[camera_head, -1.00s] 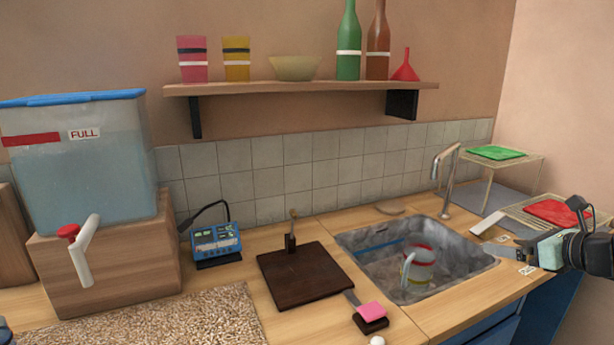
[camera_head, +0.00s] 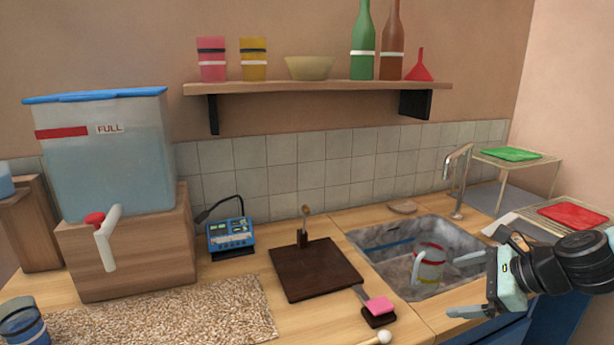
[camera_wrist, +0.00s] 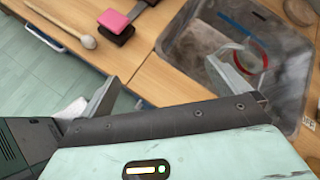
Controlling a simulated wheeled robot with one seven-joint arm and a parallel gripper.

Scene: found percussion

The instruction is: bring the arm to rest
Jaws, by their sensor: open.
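My gripper (camera_head: 468,286) is at the right of the head view, above the front right edge of the counter by the sink. Its two fingers are spread apart with nothing between them. In the wrist view my gripper (camera_wrist: 180,102) also shows open and empty, above the counter front. A white jug with red and yellow bands (camera_head: 428,264) stands in the grey sink (camera_head: 375,262), just left of my upper finger in the head view. In the wrist view the jug (camera_wrist: 240,68) is partly hidden by a finger.
A dark board (camera_head: 315,270) and a pink-topped block (camera_head: 380,306) lie left of the sink. A faucet (camera_head: 459,180) rises behind it. A wire rack with a green tray (camera_head: 510,153) and a red tray (camera_head: 573,215) stands at the right. A mallet (camera_wrist: 60,28) lies near the counter edge.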

